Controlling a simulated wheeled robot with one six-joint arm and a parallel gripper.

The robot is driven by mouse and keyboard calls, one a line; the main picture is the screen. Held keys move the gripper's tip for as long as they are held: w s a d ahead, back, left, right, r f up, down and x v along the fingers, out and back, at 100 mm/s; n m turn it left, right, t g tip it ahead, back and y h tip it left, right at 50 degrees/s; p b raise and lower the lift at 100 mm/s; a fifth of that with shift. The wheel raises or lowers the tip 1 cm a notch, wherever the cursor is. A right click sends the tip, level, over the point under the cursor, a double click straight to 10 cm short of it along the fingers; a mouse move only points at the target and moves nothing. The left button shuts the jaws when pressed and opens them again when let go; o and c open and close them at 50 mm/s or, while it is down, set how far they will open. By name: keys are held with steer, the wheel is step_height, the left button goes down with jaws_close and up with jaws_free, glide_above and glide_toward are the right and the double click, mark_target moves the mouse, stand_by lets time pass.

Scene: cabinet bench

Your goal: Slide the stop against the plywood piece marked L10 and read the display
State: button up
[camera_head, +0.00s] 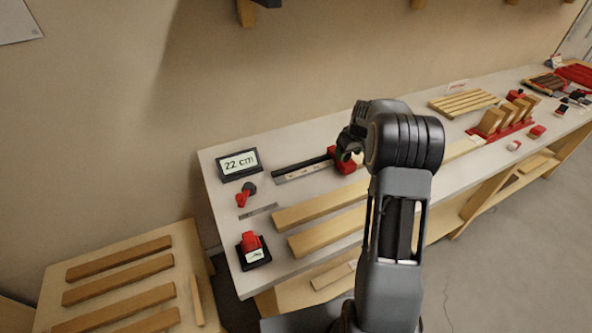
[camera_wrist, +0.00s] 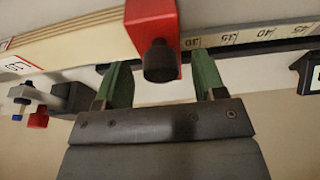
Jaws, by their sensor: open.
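The red stop (camera_head: 342,160) sits on the ruled rail (camera_head: 300,172) on the bench, partly hidden by my gripper (camera_head: 350,146). In the wrist view the red stop (camera_wrist: 152,22) has a dark knob (camera_wrist: 161,60). The green fingers of my gripper (camera_wrist: 164,80) are open, one on each side of the knob, with gaps visible. A plywood piece (camera_wrist: 75,40) runs up to the stop's left side there; I cannot tell whether they touch. A tag at its far left is not readable as L10. The display (camera_head: 239,165) reads 22 cm.
Long wooden strips (camera_head: 322,206) lie in front of the rail. A small red clamp (camera_head: 243,198) and a red device on a black base (camera_head: 252,250) stand at left. A lower table (camera_head: 190,245) holds wooden slats. Blocks in a red rack (camera_head: 500,130) stand at right.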

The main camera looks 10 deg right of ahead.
steer(key=shift+r+p, duration=2.55)
steer(key=shift+r, duration=1.8)
steer(key=shift+f+m, duration=0.1)
steer(key=shift+m, duration=0.2)
steer(key=s+a+r, duration=0.3)
steer(key=s+a, duration=0.3)
steer(key=s, duration=0.3)
steer(key=s+a+r+m+t, duration=0.1)
steer(key=s+a+r, duration=0.2)
steer(key=s+a, duration=0.3)
steer(key=s+a+r, duration=0.3)
steer(key=s+a, duration=0.2)
steer(key=s, duration=0.8)
steer(key=shift+a+m+t+h, duration=0.3)
steer(key=shift+a+t, duration=0.1)
